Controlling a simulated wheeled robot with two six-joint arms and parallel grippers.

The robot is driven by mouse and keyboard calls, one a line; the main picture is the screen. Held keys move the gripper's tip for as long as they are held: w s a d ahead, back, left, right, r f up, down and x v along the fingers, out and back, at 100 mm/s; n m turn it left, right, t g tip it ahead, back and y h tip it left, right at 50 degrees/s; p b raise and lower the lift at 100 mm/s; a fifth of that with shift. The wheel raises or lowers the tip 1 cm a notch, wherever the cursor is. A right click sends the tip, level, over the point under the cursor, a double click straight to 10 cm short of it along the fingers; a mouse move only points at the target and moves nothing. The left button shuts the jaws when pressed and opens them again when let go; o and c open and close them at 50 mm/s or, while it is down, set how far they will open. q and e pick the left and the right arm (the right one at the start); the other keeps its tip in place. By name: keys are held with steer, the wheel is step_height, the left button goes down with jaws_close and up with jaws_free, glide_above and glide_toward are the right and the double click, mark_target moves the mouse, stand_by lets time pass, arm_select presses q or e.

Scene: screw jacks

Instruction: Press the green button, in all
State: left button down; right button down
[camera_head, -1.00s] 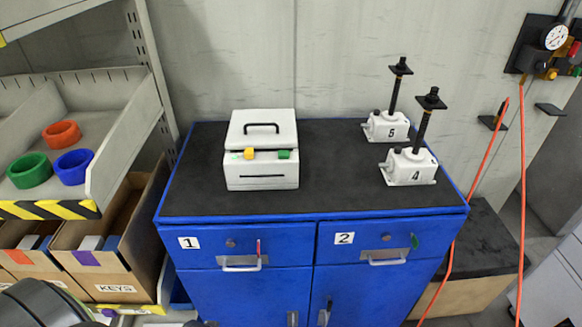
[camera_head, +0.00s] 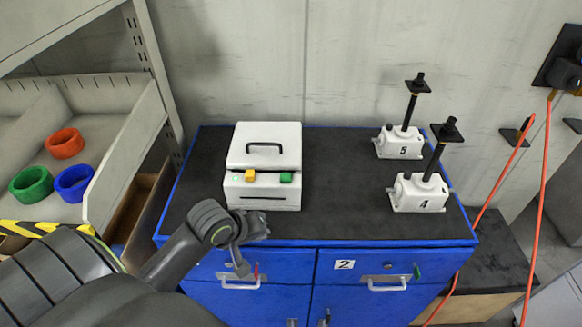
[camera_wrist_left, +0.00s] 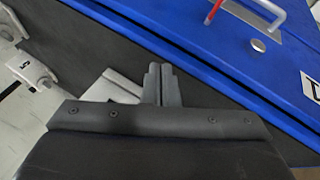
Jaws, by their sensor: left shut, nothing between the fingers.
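A white box (camera_head: 264,150) with a black top handle stands on the dark top of a blue cabinet. On its front ledge, the green button (camera_head: 286,178) is at the right and a yellow button (camera_head: 250,175) at the left. My left gripper (camera_head: 241,264) is below and left of the green button, near the cabinet's front edge, apart from it. In the left wrist view its fingers (camera_wrist_left: 162,84) are together and empty. A pale part behind them may be the box; the green button does not show there. My right gripper is not in view.
Two white screw jacks, marked 5 (camera_head: 399,142) and 4 (camera_head: 418,192), stand at the right of the cabinet top (camera_head: 340,190). Drawer handles (camera_head: 388,284) stick out in front. A shelf (camera_head: 110,150) with coloured rings is at the left. The top between box and jacks is clear.

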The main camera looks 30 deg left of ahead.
arm_select(q)
steer(key=w+a+r+n+t+h, duration=0.1)
steer(key=w+r+n+h, duration=0.1)
steer(key=w+r+n, duration=0.65)
step_height(320, 180, up, 11)
steer(key=n+t, duration=0.1)
steer(key=n, duration=0.4)
glide_above(282, 178)
steer(key=shift+h, duration=0.4)
steer(key=shift+s, duration=0.1)
step_height(282, 178, down, 7)
steer(key=b, duration=0.7)
steer(key=shift+r, duration=0.1)
steer(key=shift+f, duration=1)
